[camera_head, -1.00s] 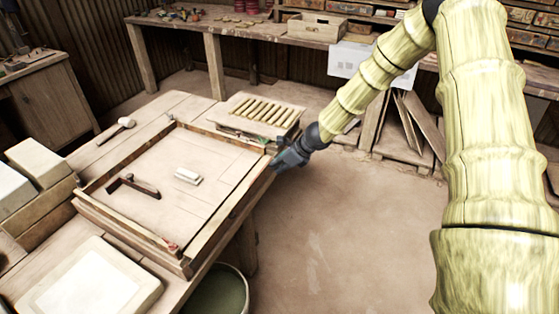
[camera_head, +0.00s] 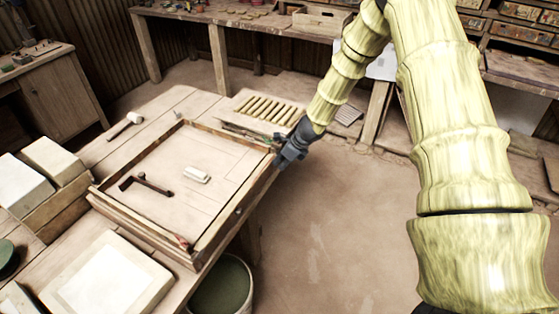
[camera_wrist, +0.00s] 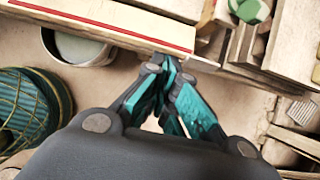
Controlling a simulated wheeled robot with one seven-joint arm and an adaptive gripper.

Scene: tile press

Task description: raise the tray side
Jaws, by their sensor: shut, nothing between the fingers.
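A shallow wooden tray (camera_head: 140,222) lies on the workbench, with dark rims along its far and left sides. Its right side (camera_head: 238,210) is a long board running along the bench's right edge; I cannot tell its exact tilt. My gripper (camera_head: 285,156) is at the far end of this board, on its outer side. In the wrist view, my gripper (camera_wrist: 177,68) is shut and empty, its fingertips close against the edge of a wooden board (camera_wrist: 120,22) with a red line. I cannot tell whether they touch it.
A dark angled tool (camera_head: 150,186) and a small white block (camera_head: 196,175) lie inside the tray. A slatted rack (camera_head: 268,108) stands beyond it, and a mallet (camera_head: 125,125) lies at the left. A green-filled bucket (camera_head: 225,287) stands below the bench.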

